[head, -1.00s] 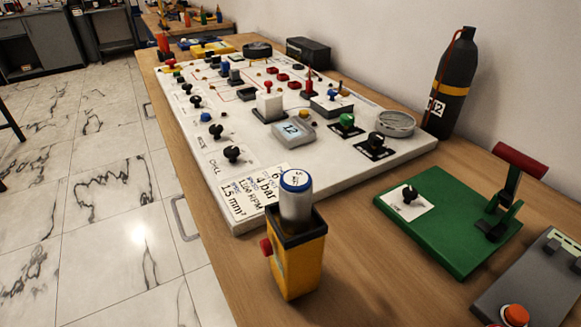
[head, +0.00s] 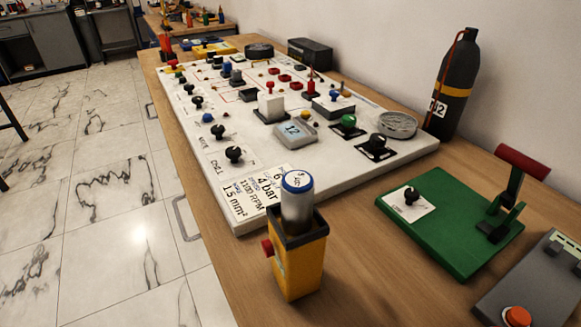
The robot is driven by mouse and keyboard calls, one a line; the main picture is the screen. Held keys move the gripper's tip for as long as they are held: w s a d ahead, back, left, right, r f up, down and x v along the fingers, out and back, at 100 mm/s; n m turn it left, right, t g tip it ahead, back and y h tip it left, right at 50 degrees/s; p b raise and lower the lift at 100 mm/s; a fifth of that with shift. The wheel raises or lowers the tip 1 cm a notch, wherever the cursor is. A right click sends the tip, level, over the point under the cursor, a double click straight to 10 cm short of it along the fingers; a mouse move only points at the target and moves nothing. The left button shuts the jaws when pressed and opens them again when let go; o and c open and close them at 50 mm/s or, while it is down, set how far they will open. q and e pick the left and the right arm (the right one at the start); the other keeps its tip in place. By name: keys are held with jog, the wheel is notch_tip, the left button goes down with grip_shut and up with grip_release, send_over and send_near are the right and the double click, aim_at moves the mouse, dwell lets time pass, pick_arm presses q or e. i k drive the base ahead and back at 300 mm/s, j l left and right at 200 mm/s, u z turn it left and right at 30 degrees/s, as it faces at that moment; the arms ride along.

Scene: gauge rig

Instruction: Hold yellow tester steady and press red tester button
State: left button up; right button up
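The yellow tester (head: 300,268) stands upright on the wooden bench at the front. Its top is dark, and a grey cylinder (head: 297,207) with a blue-rimmed white cap stands in it. The red button (head: 267,247) sticks out of the tester's left side. Nothing touches the tester or its button. Neither of my grippers is in the head view.
A white gauge board (head: 330,165) with knobs lies behind the tester. A green plate (head: 455,235) with a red-handled lever and a grey box (head: 545,290) with an orange button are at right. A black cylinder (head: 453,95) stands by the wall.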

aim_at(267, 246)
jog(key=i+j+z, duration=0.1)
jog(key=j+z, duration=0.7)
